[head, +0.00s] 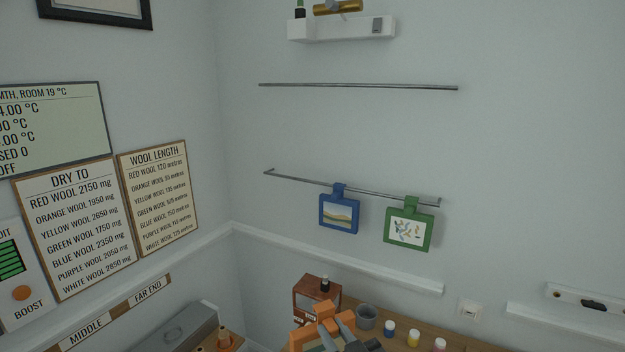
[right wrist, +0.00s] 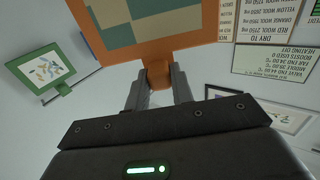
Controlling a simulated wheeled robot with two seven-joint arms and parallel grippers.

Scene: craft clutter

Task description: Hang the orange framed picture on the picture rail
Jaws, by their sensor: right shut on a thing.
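The orange framed picture (head: 327,309) is at the bottom of the head view, only partly in frame. In the right wrist view its orange frame (right wrist: 200,41) surrounds a teal and tan checked image, and part of it is cut off at the top. My right gripper (right wrist: 158,85) is shut on the frame's orange tab; it also shows in the head view (head: 346,332). The picture rail (head: 305,180) is a thin metal bar on the wall, above and apart from the held picture. A blue framed picture (head: 339,212) and a green framed picture (head: 409,229) hang on it. My left gripper is not in view.
A second bare bar (head: 360,86) runs higher up, below a white shelf (head: 340,29). A wooden box (head: 317,291), a grey cup (head: 367,316) and several paint jars (head: 413,338) stand near the held picture. The rail's left part is free.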

